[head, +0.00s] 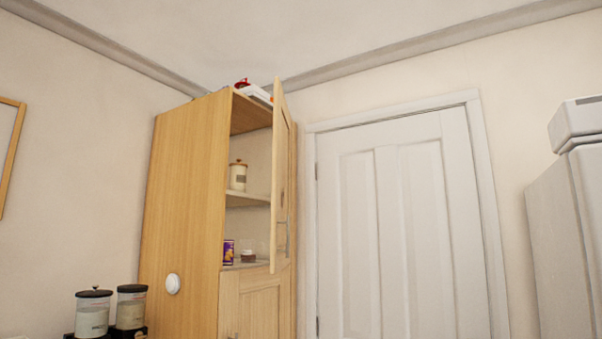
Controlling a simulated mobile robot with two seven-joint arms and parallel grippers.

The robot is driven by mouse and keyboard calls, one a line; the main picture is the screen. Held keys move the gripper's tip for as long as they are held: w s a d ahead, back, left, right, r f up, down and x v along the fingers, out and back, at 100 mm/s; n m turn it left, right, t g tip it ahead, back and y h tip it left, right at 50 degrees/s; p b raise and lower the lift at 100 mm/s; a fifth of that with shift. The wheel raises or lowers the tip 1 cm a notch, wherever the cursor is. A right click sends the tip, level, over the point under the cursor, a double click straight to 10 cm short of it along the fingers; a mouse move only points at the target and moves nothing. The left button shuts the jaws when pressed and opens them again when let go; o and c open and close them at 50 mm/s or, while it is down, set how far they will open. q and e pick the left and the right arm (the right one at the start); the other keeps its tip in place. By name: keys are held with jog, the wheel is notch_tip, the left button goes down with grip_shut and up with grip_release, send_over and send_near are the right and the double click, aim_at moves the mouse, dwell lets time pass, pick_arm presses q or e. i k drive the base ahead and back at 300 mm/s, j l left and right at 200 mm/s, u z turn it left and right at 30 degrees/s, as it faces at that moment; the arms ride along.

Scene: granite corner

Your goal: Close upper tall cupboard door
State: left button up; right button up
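The tall wooden cupboard (185,200) stands in the corner, left of the middle of the head view. Its upper door (281,180) is open and swung outward, hinged on the right side. A metal handle (287,238) shows low on that door. The opening shows shelves with a lidded jar (238,178), a purple packet (228,252) and a small dark-topped jar (248,255). The lower door (256,305) appears shut. Neither of my grippers is in view.
A white panelled room door (400,225) is shut, right of the cupboard. A pale tall appliance (565,240) stands at the far right. Two black-lidded canisters (93,315) (130,308) stand at the lower left. Red and white items (254,92) lie on the cupboard top.

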aim_at(281, 202)
jog(key=i+u, duration=0.15)
jog(key=i, duration=0.3)
jog(key=i+l+u, duration=0.1)
jog(key=i, duration=0.35)
